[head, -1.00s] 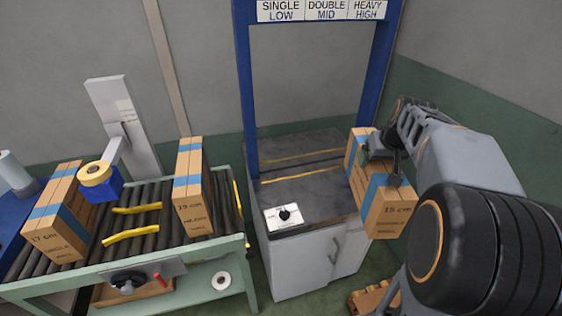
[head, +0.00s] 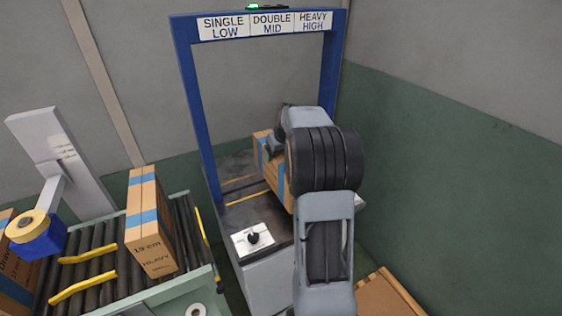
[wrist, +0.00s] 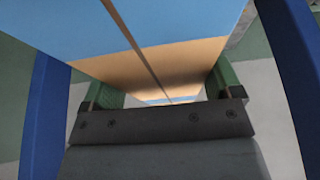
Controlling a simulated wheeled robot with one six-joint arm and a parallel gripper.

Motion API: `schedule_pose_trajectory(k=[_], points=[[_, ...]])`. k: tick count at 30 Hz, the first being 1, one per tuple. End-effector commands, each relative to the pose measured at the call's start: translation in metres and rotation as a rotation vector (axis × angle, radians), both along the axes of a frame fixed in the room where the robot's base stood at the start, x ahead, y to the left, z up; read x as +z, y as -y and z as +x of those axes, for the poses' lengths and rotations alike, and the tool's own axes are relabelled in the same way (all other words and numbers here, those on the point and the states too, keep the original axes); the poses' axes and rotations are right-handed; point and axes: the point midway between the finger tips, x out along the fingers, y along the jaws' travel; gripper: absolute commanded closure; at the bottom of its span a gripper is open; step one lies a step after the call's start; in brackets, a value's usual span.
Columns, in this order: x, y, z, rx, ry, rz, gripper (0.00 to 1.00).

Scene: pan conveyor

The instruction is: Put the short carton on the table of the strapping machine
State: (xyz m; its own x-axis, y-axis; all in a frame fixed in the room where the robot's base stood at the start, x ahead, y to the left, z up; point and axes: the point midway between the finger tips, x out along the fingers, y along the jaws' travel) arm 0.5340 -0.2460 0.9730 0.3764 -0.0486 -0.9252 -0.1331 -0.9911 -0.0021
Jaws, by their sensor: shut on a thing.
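The short carton (head: 272,184), brown with blue tape, is in my gripper (head: 274,146). It is over the table (head: 240,211) of the strapping machine, inside its blue frame (head: 196,115). My arm hides much of the carton and the right part of the table. I cannot tell whether the carton's underside touches the table. In the wrist view the carton (wrist: 130,30) fills the space between the two green-padded fingers, with blue posts (wrist: 45,110) on both sides.
A 19 cm HEAVY carton (head: 152,225) stands on the roller conveyor (head: 90,250) to the left, beside yellow guides (head: 88,255). A control box with a black knob (head: 252,238) sits at the table's front. A wooden pallet or box (head: 385,295) lies at the lower right.

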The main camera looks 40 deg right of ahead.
Motion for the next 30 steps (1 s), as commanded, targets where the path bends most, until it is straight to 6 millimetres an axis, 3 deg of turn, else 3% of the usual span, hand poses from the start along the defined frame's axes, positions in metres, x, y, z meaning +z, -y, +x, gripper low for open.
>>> schedule_pose_trajectory(k=[7,16,24,30], points=[[-0.022,0.016,0.015,-0.002,0.005,-0.003,0.93],[-0.033,0.022,0.021,-0.002,0.005,-0.003,0.93],[-0.063,0.022,0.021,-0.003,0.004,-0.002,0.93],[-0.063,0.022,0.021,-0.002,0.005,-0.004,0.93]])
